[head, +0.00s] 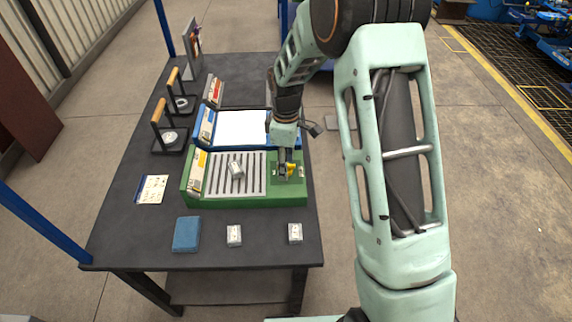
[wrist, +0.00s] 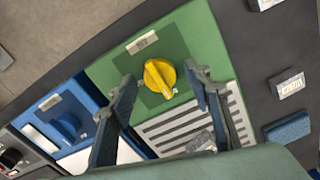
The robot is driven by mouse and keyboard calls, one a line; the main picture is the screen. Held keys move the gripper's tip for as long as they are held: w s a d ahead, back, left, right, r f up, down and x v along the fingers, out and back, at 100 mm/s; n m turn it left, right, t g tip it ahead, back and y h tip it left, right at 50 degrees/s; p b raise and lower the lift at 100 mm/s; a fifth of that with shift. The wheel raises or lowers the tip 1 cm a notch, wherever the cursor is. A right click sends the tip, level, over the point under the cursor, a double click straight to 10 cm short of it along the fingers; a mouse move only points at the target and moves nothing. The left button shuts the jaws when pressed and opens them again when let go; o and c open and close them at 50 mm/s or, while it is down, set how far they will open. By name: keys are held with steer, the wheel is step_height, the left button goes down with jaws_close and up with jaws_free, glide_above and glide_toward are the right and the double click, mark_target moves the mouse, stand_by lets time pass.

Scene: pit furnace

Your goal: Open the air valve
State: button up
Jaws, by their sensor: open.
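A yellow knob (wrist: 160,74) sits on a dark square plate on the green unit (wrist: 198,40) in the wrist view. A small label lies beside it, too small to read. In the head view the yellow knob (head: 291,169) shows partly behind my gripper (head: 284,168), at the right end of the green unit (head: 245,202). In the wrist view my gripper (wrist: 162,80) is open, its two fingers on either side of the knob. I cannot tell whether they touch it. A blue knob (wrist: 67,125) sits on the neighbouring blue unit (wrist: 88,98).
Small pale blocks (head: 234,235) (head: 295,233) and a blue block (head: 187,234) lie on the dark table (head: 130,235) in front. Another block (head: 237,170) rests on the green unit's slotted grate. Two wooden-handled stands (head: 165,125) are at left. The table's right edge is close.

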steer(key=shift+f, duration=0.3)
steer(key=c, duration=1.1)
steer(key=shift+c, duration=0.3)
